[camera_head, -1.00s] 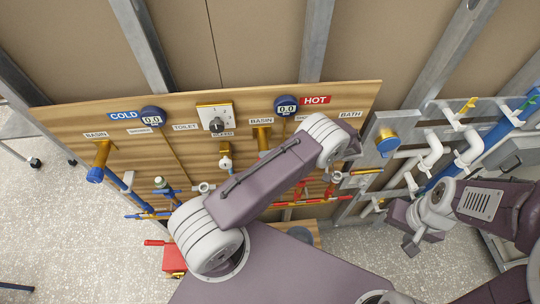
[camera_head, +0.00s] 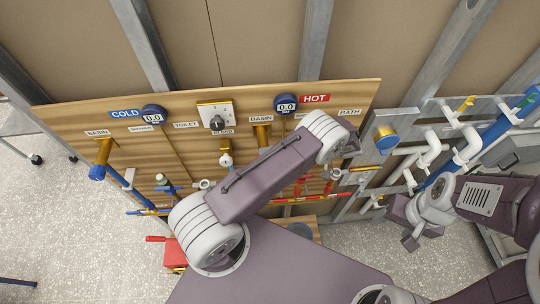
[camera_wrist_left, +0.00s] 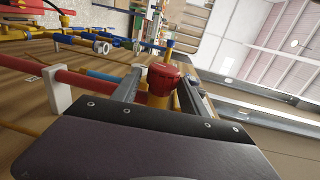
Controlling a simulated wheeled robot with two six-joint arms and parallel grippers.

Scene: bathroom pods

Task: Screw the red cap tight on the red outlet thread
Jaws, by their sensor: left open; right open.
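In the left wrist view a red cap (camera_wrist_left: 165,79) sits at the end of a yellow outlet pipe (camera_wrist_left: 158,101). My left gripper (camera_wrist_left: 164,84) is open, with one finger on each side of the cap. I cannot tell whether the fingers touch it. The thread is not visible; whether the cap is tight cannot be seen. In the head view my left arm covers the middle of the board and hides its own gripper and the cap. My right gripper (camera_head: 411,240) is open and empty, low at the right, away from the board.
The wooden board (camera_head: 70,115) carries a blue-capped basin outlet (camera_head: 97,172), a hot-side basin outlet (camera_head: 262,136) and coloured pipes. A red pipe (camera_wrist_left: 93,80) runs beside my left gripper. White and blue pipes (camera_head: 465,150) lie at right.

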